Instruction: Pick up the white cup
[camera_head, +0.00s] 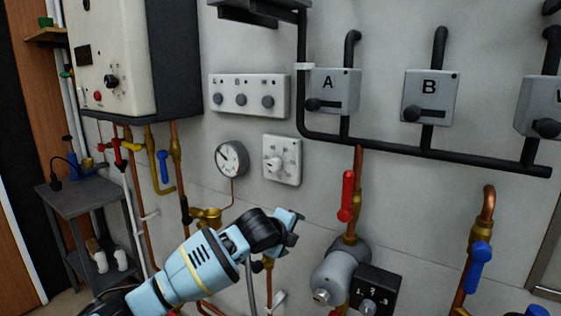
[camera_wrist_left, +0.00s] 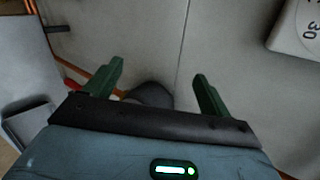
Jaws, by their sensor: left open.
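No clear white cup can be made out. Two small white objects, one on the left (camera_head: 101,262) and one on the right (camera_head: 121,259), sit on the lower shelf of the grey stand at the far left. They are too small to tell whether either is a cup. My left gripper (camera_head: 290,226) is in front of the wall, well to the right of that stand. In the left wrist view its two green fingers (camera_wrist_left: 158,82) are apart with nothing held between them. My right gripper is not in view.
The grey stand (camera_head: 75,187) holds blue and yellow items on top. Wall fittings surround my left arm: a gauge (camera_head: 232,159), a dial box (camera_head: 282,160), a red-handled valve (camera_head: 347,195), a grey pump (camera_head: 340,270) and copper pipes. A boiler (camera_head: 110,60) hangs upper left.

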